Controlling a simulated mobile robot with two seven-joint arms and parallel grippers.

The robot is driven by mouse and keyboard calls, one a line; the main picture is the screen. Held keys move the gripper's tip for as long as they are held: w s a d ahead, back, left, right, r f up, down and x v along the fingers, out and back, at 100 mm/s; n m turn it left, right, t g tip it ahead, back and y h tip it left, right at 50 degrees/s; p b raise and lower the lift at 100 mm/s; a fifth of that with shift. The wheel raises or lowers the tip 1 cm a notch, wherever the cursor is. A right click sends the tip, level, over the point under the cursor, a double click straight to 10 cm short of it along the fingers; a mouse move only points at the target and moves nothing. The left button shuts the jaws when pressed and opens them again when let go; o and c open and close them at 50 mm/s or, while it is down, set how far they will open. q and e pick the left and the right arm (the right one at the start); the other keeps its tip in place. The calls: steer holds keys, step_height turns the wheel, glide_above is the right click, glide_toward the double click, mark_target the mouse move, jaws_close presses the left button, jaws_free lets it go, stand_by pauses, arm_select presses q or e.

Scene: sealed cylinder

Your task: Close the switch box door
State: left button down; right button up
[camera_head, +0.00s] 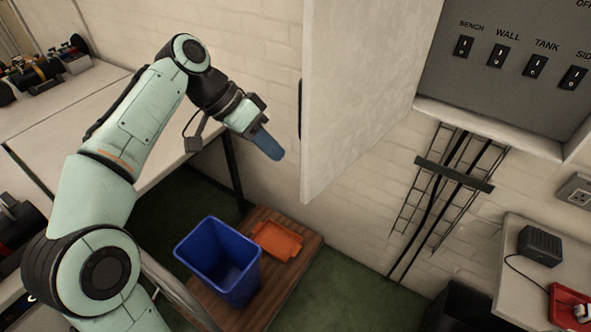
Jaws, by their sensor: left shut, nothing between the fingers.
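The switch box (506,122) is on the wall at the upper right, with a grey panel and a row of labelled switches. Its pale door (350,95) stands open, swung out from the box's left side, and a dark handle (300,108) shows at its left edge. My left gripper (270,148) is shut and empty. In the picture it is just left of the door's free edge, with a gap between them. I cannot tell how far apart they are in depth. My right gripper is not in view.
A blue bin (218,262) and an orange tray (278,240) sit on a wooden board (262,303) below. A white workbench (60,110) is at the left. A cable ladder (450,185) runs under the box. A white table (517,262) with a black device is at the right.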

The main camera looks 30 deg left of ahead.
arm_select(q)
steer(key=d+f, duration=0.2)
steer(key=d, duration=0.3)
steer(key=shift+d+f, duration=0.2)
steer(key=shift+d, duration=0.05)
steer(key=shift+s, duration=0.1)
